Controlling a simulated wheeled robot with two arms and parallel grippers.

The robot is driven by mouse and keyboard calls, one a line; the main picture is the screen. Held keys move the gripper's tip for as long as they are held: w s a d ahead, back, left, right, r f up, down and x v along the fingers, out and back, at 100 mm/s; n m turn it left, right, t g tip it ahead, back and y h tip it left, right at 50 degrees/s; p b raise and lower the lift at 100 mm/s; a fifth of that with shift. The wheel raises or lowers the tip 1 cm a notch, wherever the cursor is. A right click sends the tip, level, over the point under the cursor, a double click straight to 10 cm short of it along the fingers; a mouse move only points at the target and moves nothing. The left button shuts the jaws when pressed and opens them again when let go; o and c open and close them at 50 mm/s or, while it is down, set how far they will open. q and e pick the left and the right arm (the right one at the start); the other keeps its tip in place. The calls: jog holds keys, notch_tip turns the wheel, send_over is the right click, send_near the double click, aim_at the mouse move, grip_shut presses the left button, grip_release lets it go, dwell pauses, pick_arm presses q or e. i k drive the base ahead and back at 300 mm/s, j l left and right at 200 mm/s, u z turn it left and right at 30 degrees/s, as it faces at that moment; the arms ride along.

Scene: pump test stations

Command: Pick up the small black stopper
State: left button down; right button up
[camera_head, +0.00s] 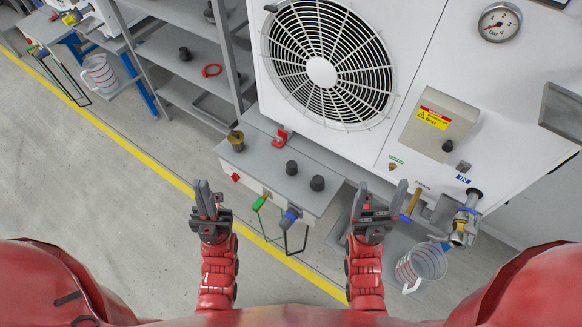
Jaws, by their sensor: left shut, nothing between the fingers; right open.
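Two small black stopper-like pieces stand on the grey bench top (262,176): a smaller one (291,168) and another (317,183) just to its right and nearer to me. I cannot tell which of them is the stopper. My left gripper (209,191) is shut and empty, left of the bench and apart from both pieces. My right gripper (381,188) is open and empty, to the right of both pieces. Nothing touches the black pieces.
A brass fitting (236,139) and a red bracket (282,136) are at the bench's back. Green (259,203) and blue (291,215) handles stick out in front. A white fan cabinet (410,60) stands behind. A measuring jug (424,262) is at right.

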aim_at(292, 169)
jog(key=k+j+z, duration=0.1)
jog(key=z, duration=1.5)
jog(key=k+u, duration=0.1)
jog(key=u, duration=0.4)
jog(key=k+l+u, duration=0.1)
jog(key=u, duration=0.4)
jog(key=k+u, duration=0.1)
jog(key=u, duration=0.4)
